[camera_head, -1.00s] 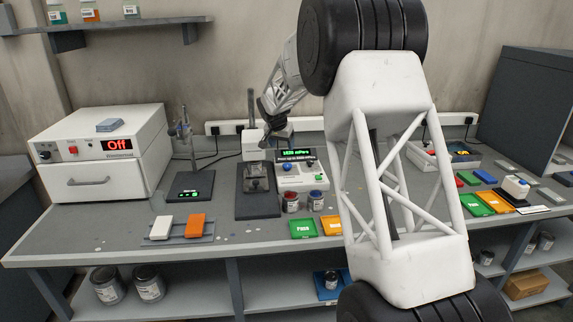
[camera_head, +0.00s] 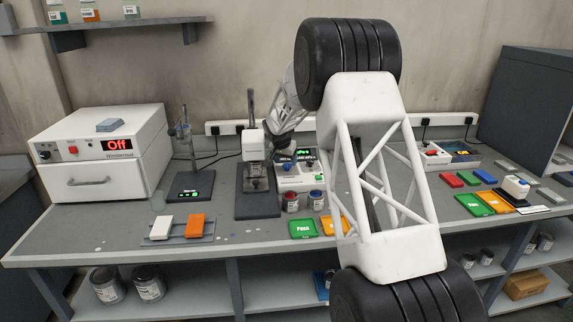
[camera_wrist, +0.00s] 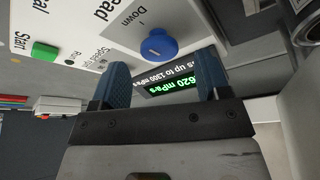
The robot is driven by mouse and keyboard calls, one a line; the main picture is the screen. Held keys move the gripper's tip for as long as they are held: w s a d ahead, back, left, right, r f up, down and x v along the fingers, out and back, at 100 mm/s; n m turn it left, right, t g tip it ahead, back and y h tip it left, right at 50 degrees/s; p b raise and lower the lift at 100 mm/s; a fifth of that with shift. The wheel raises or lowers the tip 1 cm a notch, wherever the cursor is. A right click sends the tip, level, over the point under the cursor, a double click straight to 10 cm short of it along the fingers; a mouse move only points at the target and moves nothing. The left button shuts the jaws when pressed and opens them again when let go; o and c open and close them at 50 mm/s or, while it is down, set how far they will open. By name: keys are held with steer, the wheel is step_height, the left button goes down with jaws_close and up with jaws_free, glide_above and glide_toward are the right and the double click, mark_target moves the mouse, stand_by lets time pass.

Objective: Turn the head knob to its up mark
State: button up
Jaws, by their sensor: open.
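The head knob (camera_wrist: 158,45) is a blue round knob on a white panel in the wrist view. "Down" is printed above and left of it; the up mark is not readable. My gripper (camera_wrist: 163,65) is open, with its two blue fingers apart and the knob showing between and just beyond their tips. I see no contact with the knob.
A green Start button (camera_wrist: 44,52) and a lit green display (camera_wrist: 170,84) are near the knob. A white oven (camera_head: 100,150) reading "Off" is at left.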

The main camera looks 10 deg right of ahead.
steer(key=shift+x, duration=1.25)
steer(key=c, duration=0.9)
